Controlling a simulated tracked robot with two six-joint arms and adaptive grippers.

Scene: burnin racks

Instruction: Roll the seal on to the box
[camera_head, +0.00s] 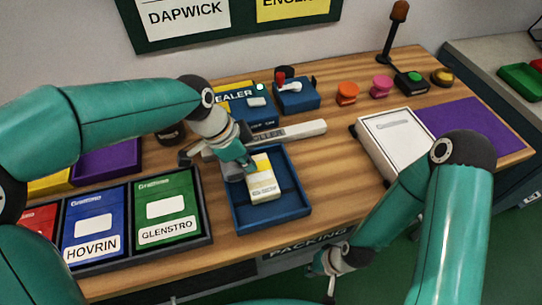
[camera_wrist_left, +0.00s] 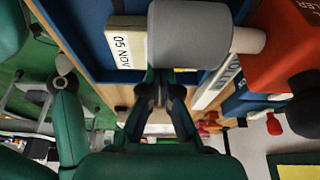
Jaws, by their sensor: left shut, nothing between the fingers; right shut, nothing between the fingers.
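A small cream and yellow box (camera_head: 263,186) with a label lies in the blue tray (camera_head: 238,216). The left wrist view shows a cream face marked "05 NOV" (camera_wrist_left: 128,47). My left gripper (camera_head: 249,165) is shut and empty, low over the box's upper left end; whether it touches the box I cannot tell. A grey cylinder (camera_wrist_left: 188,35) with a pale end shows close to the marked face in the left wrist view. A pale bar marked "ROLLER" (camera_head: 300,131) lies behind the tray. My right gripper (camera_head: 331,263) is shut and empty beyond the table's front edge.
The blue sealer (camera_head: 263,118) with a green light stands behind the bar, beside a blue device (camera_head: 298,96) with a red knob. Green (camera_head: 165,205) and blue (camera_head: 93,226) cartons are at left. A white box (camera_head: 393,138) is at right. Bare wood lies between tray and white box.

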